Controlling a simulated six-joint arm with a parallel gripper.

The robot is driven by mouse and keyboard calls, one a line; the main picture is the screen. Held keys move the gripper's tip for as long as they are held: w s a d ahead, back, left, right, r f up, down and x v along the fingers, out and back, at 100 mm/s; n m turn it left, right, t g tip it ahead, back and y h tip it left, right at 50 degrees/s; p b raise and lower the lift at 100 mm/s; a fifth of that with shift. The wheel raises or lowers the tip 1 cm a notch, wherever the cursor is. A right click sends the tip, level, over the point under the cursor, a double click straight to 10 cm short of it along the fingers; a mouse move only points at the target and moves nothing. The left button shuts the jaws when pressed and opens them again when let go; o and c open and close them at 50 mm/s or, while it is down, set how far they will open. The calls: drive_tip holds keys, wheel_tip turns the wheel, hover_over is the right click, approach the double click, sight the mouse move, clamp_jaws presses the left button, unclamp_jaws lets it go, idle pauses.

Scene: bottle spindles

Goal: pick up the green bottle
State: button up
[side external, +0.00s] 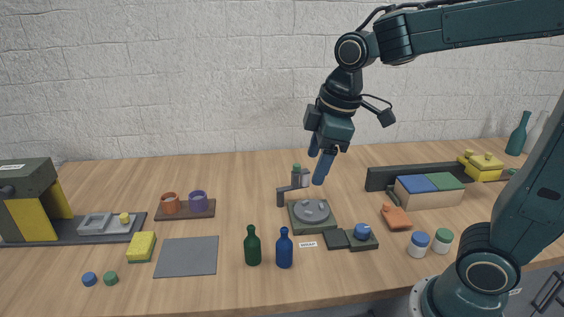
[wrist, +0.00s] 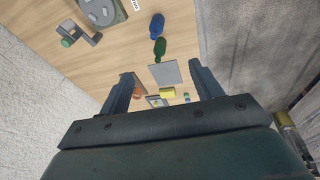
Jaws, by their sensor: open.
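The green bottle (side external: 253,247) stands upright on the wooden table near the front middle in the side external view. A blue bottle (side external: 284,249) stands just to its right, slightly apart. In the wrist view the green bottle (wrist: 160,47) shows above the fingers, beside the blue bottle (wrist: 157,24). My gripper (side external: 321,167) is open and empty, high above the table, behind and to the right of the green bottle. In the wrist view its two fingers (wrist: 165,85) are spread apart with nothing between them at their own height.
A grey mat (side external: 188,257) lies left of the green bottle. A turntable-like device (side external: 312,214) with a dark upright holder stands behind the bottles. A small white label (side external: 307,245) is right of the blue bottle. The table in front of the bottles is clear.

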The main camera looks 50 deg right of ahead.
drive_tip(key=w+a+f+n+g, duration=0.1)
drive_tip(key=w+a+f+n, duration=0.1)
drive_tip(key=w+f+n, duration=0.45)
drive_tip(key=n+g, duration=0.2)
drive_tip(key=n, duration=0.1)
hover_over(251, 227)
wheel_tip(251, 227, down, 7)
drive_tip(key=shift+r, duration=0.15)
drive_tip(key=shift+f, duration=4.3)
drive_tip(key=shift+f, duration=2.6)
drive_tip(key=c, duration=1.2)
drive_tip(key=shift+r, duration=0.1)
